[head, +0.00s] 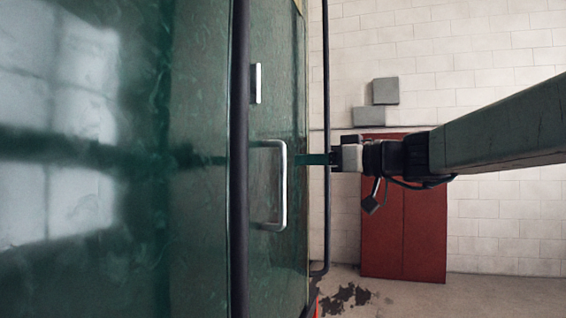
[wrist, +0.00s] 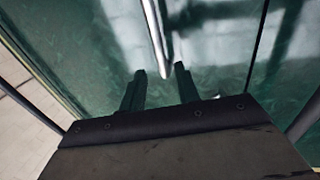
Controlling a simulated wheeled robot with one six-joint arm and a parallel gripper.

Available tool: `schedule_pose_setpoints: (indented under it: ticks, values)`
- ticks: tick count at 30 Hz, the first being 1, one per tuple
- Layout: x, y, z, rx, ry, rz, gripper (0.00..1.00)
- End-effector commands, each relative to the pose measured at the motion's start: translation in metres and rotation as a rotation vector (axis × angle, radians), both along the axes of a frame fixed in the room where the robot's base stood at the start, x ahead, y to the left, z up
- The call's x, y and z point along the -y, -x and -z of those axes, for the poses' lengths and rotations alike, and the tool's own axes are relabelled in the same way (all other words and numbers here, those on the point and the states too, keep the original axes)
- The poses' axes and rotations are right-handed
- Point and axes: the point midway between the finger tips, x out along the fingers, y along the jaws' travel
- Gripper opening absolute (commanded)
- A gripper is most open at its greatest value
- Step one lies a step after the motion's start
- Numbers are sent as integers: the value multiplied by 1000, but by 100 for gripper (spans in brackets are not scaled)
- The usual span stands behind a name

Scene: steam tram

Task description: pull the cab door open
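The green cab door (head: 265,120) stands at the left in the head view and looks shut. Its silver bar handle (head: 283,185) is upright. My gripper (head: 300,159) reaches in from the right, its green fingertips close beside the handle's upper part. In the wrist view my gripper (wrist: 160,70) is open, with two green fingers apart. The handle (wrist: 157,35) comes down from the top, and its end shows in the gap between the fingertips. I cannot tell whether the bar is between the fingers in depth or touching them.
A dark post (head: 240,150) runs beside the door's left edge, and a thin dark handrail (head: 326,90) stands to its right. A small silver plate (head: 256,83) is above the handle. Behind are a red cabinet (head: 385,230), grey boxes (head: 385,91) and a white brick wall.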

Motion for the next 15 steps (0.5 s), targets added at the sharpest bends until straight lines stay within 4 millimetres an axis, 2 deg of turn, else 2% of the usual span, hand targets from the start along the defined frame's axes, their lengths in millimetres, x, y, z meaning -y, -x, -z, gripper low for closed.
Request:
schedule_pose_setpoints:
  ticks: [9,15]
  values:
    - [-44,-25,1,-3,1,-4,32]
    - [-59,-34,1,-3,1,-3,32]
